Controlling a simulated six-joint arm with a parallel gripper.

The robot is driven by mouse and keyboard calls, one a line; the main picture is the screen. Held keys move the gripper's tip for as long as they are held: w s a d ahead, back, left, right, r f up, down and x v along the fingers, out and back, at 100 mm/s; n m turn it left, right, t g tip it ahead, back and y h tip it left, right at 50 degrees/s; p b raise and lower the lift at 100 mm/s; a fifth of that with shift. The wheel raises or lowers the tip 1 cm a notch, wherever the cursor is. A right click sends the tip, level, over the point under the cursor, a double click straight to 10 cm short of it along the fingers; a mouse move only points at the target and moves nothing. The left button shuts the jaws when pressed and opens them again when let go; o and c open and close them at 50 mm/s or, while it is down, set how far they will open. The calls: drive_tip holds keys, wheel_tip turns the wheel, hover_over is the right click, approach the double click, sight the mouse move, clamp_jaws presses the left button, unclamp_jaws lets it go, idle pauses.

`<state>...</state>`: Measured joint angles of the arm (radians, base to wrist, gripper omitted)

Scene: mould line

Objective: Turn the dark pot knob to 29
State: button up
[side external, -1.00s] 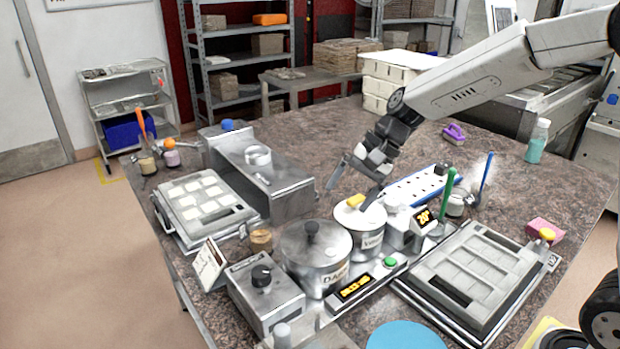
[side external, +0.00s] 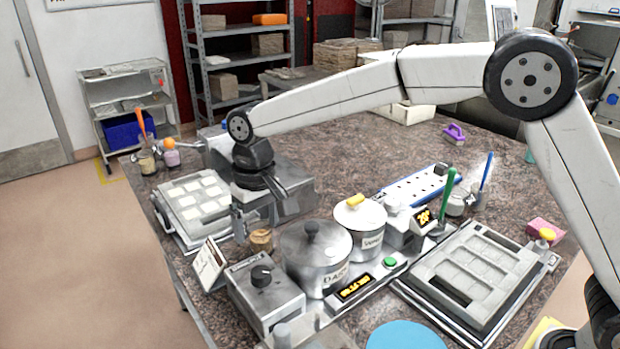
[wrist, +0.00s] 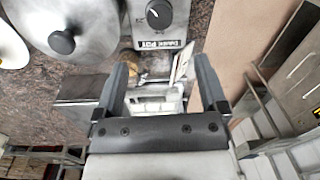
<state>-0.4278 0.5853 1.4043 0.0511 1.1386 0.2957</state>
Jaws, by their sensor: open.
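The dark pot knob (side external: 261,275) is a black dial on top of a grey control box (side external: 283,300), left of the lidded metal pot (side external: 318,268) labelled dark. In the wrist view the knob (wrist: 158,13) is at the top edge, above the label "DARK POT" (wrist: 160,43). Its setting is too small to read. My gripper (side external: 259,212) is open and empty, behind and above the control box. In the wrist view my gripper (wrist: 162,70) points towards the box, with the knob beyond the fingertips and apart from them.
A small card on a stand (side external: 209,264) and a brown jar (side external: 261,241) stand behind the box. A second, whiter pot (side external: 361,222) stands to the right. A lit display (side external: 355,288) and green button (side external: 390,262) lie in front. Mould trays flank the pots.

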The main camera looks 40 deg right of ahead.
sight(261, 271)
drive_tip(key=shift+f, duration=1.65)
drive_tip(key=shift+a+f, duration=0.2)
drive_tip(key=shift+f, duration=3.7)
clamp_jaws()
